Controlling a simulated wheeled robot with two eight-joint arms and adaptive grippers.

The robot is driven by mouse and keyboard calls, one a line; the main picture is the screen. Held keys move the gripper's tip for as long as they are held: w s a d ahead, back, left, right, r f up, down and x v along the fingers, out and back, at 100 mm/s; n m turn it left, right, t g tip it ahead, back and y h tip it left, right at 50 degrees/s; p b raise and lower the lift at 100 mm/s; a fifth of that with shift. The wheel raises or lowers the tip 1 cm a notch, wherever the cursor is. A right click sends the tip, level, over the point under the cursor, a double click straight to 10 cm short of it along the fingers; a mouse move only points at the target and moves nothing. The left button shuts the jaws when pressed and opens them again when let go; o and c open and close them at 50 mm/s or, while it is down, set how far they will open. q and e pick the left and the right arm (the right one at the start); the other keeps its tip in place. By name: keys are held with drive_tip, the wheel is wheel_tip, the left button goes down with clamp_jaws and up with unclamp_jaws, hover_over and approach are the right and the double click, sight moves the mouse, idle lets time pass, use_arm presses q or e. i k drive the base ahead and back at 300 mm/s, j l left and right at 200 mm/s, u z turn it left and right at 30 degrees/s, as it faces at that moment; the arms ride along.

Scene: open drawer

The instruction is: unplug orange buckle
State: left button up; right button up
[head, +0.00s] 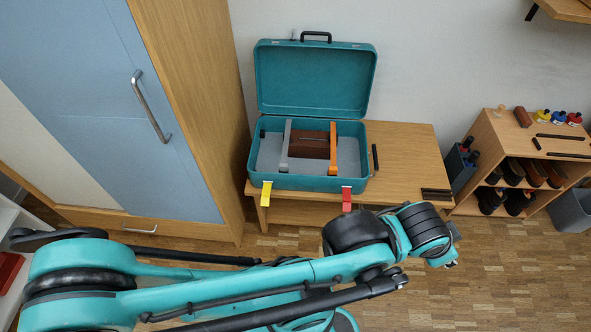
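A teal suitcase (310,184) lies open on a low wooden table, its lid (316,80) raised against the wall. Inside, an orange strap-like bar (333,150), apparently the orange buckle, stands right of a brown block (309,145). A similar grey bar (286,143) is at the block's left. Whether the orange piece is fastened is too small to tell. My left arm crosses the lower picture from the left. Its gripper end (449,262) is right of and nearer than the suitcase, apart from it; its fingers are not clear. My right gripper is not in view.
Yellow (266,193) and red (347,198) tabs hang at the suitcase front. The wooden table (408,150) has bare room right of the suitcase, with dark bars on it. A blue-doored cabinet (100,100) stands left, a shoe shelf (500,150) right.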

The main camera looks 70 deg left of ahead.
sight(331, 170)
drive_tip(key=u, duration=2.15)
drive_tip(key=j+u, duration=0.3)
drive_tip(key=i+j+u, duration=0.1)
drive_tip(key=j+u, duration=0.2)
drive_tip(key=j, duration=0.2)
